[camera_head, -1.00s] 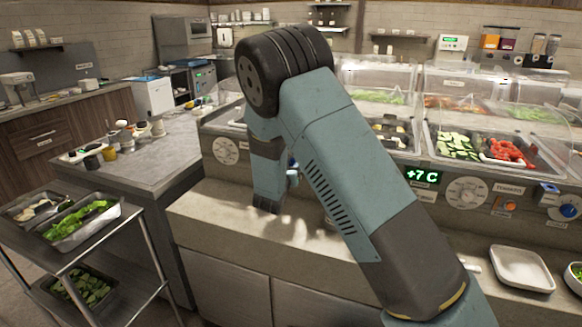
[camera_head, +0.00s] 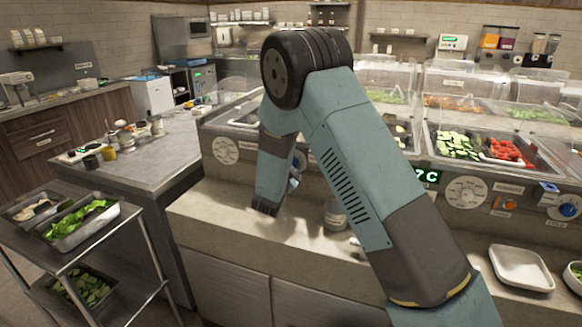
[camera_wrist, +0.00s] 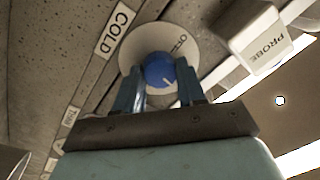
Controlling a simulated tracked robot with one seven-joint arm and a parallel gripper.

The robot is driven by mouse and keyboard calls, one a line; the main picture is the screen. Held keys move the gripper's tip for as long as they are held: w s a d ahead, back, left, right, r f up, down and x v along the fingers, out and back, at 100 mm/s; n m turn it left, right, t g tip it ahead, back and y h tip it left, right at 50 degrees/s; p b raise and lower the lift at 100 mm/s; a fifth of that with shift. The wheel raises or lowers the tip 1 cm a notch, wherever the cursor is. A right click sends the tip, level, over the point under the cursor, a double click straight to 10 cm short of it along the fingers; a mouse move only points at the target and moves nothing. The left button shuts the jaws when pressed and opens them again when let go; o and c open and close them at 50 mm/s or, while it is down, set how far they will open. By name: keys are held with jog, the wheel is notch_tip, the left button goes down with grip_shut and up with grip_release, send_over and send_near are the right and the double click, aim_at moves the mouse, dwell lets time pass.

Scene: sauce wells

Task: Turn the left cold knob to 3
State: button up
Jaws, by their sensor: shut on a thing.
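The blue cold knob (camera_wrist: 158,70) sits in the middle of a pale round dial (camera_wrist: 128,48) in the wrist view. A label reading COLD (camera_wrist: 116,30) is beside the dial. My gripper (camera_wrist: 162,80) has one finger on each side of the knob and is shut on it. A small white mark shows on the knob's lower right. The numbers on the dial are mostly hidden or too small to read. In the head view my arm hides this knob, and my fingertips are not clear there.
A white box marked PROBE (camera_wrist: 255,42) is close to the right of the dial. In the head view a small cup (camera_head: 335,215) stands on the counter (camera_head: 230,213) beside my arm. Another blue knob (camera_head: 567,211) is at far right. A white tray (camera_head: 520,268) lies at right.

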jog(key=shift+s+d+f+m+h, duration=0.1)
jog(key=shift+f+m+h, duration=0.05)
jog(key=shift+m, duration=1.75)
jog(key=shift+f+m+h, duration=0.1)
jog(key=shift+m+h, duration=0.05)
jog(key=shift+m, duration=1.75)
jog(key=shift+f, duration=0.1)
jog(key=o, duration=0.8)
jog(key=shift+o, duration=1.3)
jog(key=r+v, duration=0.1)
jog(key=v, duration=1.2)
jog(key=shift+s+f, duration=0.3)
jog(key=shift+f, duration=0.05)
